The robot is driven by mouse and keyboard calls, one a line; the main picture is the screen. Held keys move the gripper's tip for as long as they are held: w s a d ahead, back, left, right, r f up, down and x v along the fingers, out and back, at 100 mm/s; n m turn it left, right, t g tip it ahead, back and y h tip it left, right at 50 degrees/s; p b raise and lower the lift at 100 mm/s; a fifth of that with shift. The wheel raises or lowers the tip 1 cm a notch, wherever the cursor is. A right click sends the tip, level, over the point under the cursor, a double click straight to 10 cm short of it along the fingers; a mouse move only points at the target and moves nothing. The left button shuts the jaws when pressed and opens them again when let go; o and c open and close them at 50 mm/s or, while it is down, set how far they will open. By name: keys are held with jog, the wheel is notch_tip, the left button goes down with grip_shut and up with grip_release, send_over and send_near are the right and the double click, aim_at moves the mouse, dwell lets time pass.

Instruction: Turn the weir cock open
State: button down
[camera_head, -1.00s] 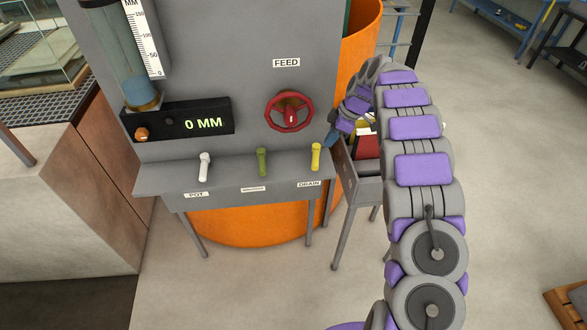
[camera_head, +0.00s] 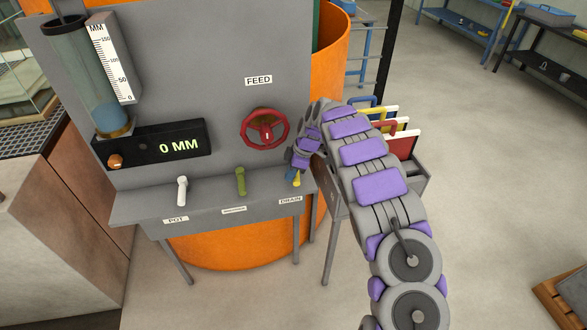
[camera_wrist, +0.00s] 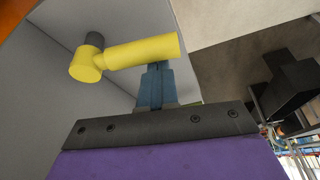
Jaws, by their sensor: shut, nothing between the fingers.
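Three cocks stand in a row on the grey shelf: a white one (camera_head: 182,190) over the label POT, a green one (camera_head: 240,181) over a small label too blurred to read, and a yellow one (camera_head: 297,180) over the label DRAIN. No label legibly says weir. My gripper (camera_head: 291,173) is at the yellow cock and partly covers it. In the wrist view the yellow handle (camera_wrist: 135,52) lies across the picture. My blue fingers (camera_wrist: 156,82) are shut and empty, with their tips at the handle's right part; I cannot tell whether they touch it.
A red FEED handwheel (camera_head: 265,130) is on the grey panel above the shelf. A black display (camera_head: 155,146) reads 0 MM beside a glass tube (camera_head: 88,80). A grey bin (camera_head: 413,172) with coloured boards stands right of the shelf. The floor at right is mostly clear.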

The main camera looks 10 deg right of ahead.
jog(key=shift+a, duration=0.25)
jog(key=shift+s+d+b, duration=0.25)
jog(key=shift+d+b, duration=0.05)
jog(key=shift+d, duration=0.7)
